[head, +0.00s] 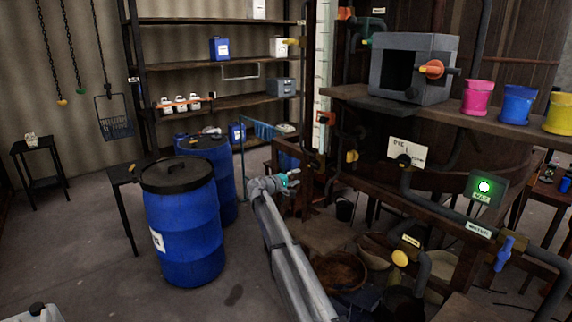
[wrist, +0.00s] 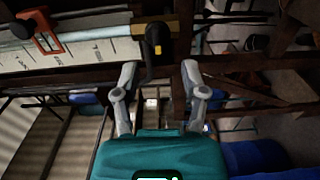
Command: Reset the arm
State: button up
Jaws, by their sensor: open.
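My arm reaches forward from the bottom of the head view, between the blue drums and the wooden vat stand. My gripper (head: 290,179) is at its far end, in front of the stand's left side. In the wrist view my gripper (wrist: 160,75) shows two grey fingers spread apart, with nothing between them. A black-and-yellow handle (wrist: 154,40) lies beyond the fingertips in that view. I cannot tell its distance, but it looks apart from the fingers.
A blue drum (head: 184,222) with a dark lid stands left of my arm, with another behind it. The vat stand's shelf (head: 430,109) holds a grey box (head: 412,65) and coloured buckets. Pipes and valves crowd the right. Floor (head: 85,240) is clear at left.

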jog(key=s+d+f+m+g+y, duration=0.2)
jog(key=s+d+f, duration=0.2)
jog(key=s, duration=0.5)
jog(key=s+d+f+m+g+y, duration=0.1)
jog(key=s+d+f+g+y, duration=0.25)
jog(key=s, duration=0.55)
jog(key=s+d+f+m+g+y, duration=0.15)
jog(key=s+d+f, duration=0.3)
jog(key=s, duration=0.45)
jog(key=s+a+f+m+g+y, duration=0.1)
jog(key=s+a+f+y, duration=0.1)
jog(key=s, duration=1.1)
jog(key=s+a+f+m+g+y, duration=0.1)
jog(key=s+f+y, duration=0.3)
jog(key=s, duration=0.8)
jog(key=shift+s+a+f+g+y, duration=0.15)
jog(key=shift+s+a+g+y, duration=0.3)
jog(key=shift+g+y, duration=0.25)
